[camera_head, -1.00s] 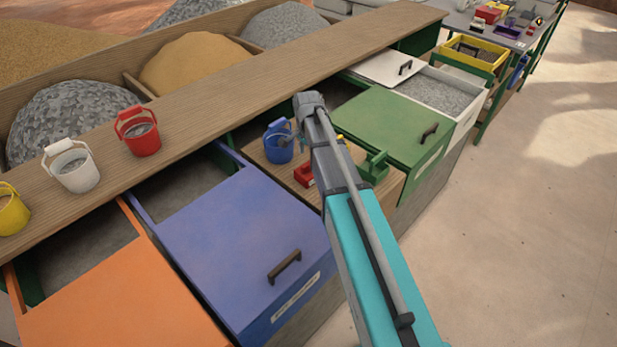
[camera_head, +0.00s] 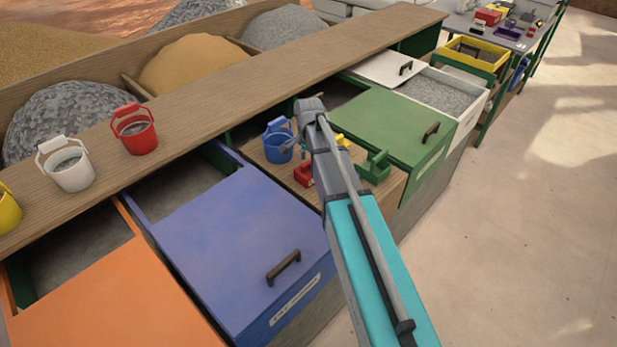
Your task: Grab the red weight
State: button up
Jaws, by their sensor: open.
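A small red object, which looks like the red weight (camera_head: 303,172), sits on the wooden board (camera_head: 276,168) between the blue and green lids. My arm hides its right side. My gripper (camera_head: 296,149) hangs under the arm's grey end, small and partly hidden, just above and behind the red weight and beside the blue bucket (camera_head: 277,146). It is open, and nothing shows held in it. I cannot tell whether it touches anything.
A green holder (camera_head: 374,167) and a yellow piece (camera_head: 343,141) are close on the right. Red (camera_head: 134,130), white (camera_head: 68,166) and yellow (camera_head: 7,212) buckets stand on the long shelf (camera_head: 225,85). Handled blue (camera_head: 240,245) and green (camera_head: 395,125) lids flank the board.

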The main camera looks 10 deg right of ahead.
aim_at(309, 171)
jog(key=shift+f+b, duration=0.85)
jog(key=shift+f, duration=0.35)
grip_shut()
